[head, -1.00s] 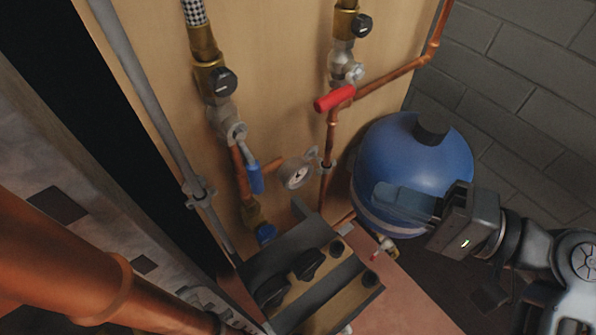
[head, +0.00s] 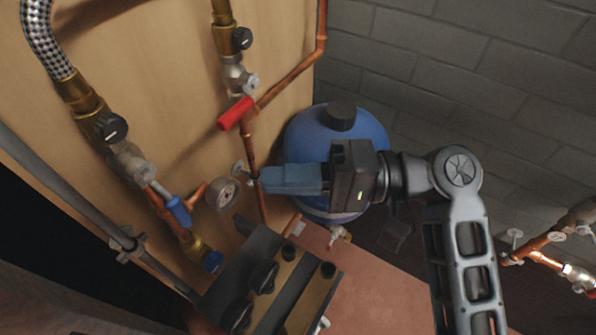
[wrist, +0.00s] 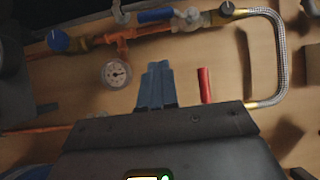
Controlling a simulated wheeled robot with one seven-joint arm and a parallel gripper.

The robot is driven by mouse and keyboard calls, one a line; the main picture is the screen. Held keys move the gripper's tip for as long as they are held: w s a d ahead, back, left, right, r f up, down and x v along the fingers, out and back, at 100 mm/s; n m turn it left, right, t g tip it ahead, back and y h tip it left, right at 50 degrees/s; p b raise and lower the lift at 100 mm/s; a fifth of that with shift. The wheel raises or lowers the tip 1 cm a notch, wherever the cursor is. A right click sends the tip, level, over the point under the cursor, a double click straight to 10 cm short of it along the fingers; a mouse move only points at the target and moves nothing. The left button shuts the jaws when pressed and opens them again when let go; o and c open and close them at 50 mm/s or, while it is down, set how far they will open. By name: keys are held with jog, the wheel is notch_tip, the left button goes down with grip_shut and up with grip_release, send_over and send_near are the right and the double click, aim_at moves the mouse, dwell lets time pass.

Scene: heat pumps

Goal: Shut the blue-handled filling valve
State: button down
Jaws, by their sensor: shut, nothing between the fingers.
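The blue-handled valve (head: 134,164) sits on the copper pipe at the left of the wooden board. Its blue lever (head: 178,210) points down and right, roughly along the pipe. In the wrist view the blue lever (wrist: 156,15) lies near the top edge, lengthwise to the pipe. My gripper (head: 262,180) is shut and empty, to the right of the lever and apart from it. In the wrist view its blue-grey fingertips (wrist: 158,66) are together, below the lever in the picture.
A pressure gauge (head: 222,194) stands between lever and gripper. A red-handled valve (head: 236,114) is above the gripper. A blue knob (head: 213,262) is at the pipe's lower end. A blue tank (head: 300,135) is behind the gripper. A dark box with black knobs (head: 262,277) stands below.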

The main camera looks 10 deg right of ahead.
aim_at(183, 220)
jog(key=s+a+p, duration=0.1)
jog(key=s+a, duration=0.1)
jog(key=a, duration=0.6)
jog(key=shift+a+p, duration=0.25)
jog(key=shift+p, duration=0.05)
jog(key=shift+s+a+f+m+y, duration=0.2)
jog(key=shift+s+m+y, duration=0.2)
jog(key=shift+m, duration=0.2)
jog(key=shift+s+a+f+m+t+y+b, duration=0.15)
jog(key=shift+s+a+m+t+y+b, duration=0.15)
jog(key=shift+m, duration=0.4)
jog(key=shift+s+a+f+m+t+y+b, duration=0.15)
jog(key=shift+s+a+m+t+y, duration=0.2)
jog(key=shift+m, duration=0.35)
jog(key=s+a+r+m+t+b, duration=0.2)
jog(key=m+t, duration=0.4)
jog(key=m, duration=0.3)
jog(key=s+a+r+m+t+b, duration=0.1)
jog(key=m+t, duration=0.4)
jog(key=m, duration=0.5)
jog(key=shift+s+a+r+t+b, duration=0.45)
jog(key=shift+s+b, duration=0.5)
jog(key=shift+s, duration=0.3)
jog(key=shift+a+r, duration=0.1)
jog(key=shift+a, duration=0.05)
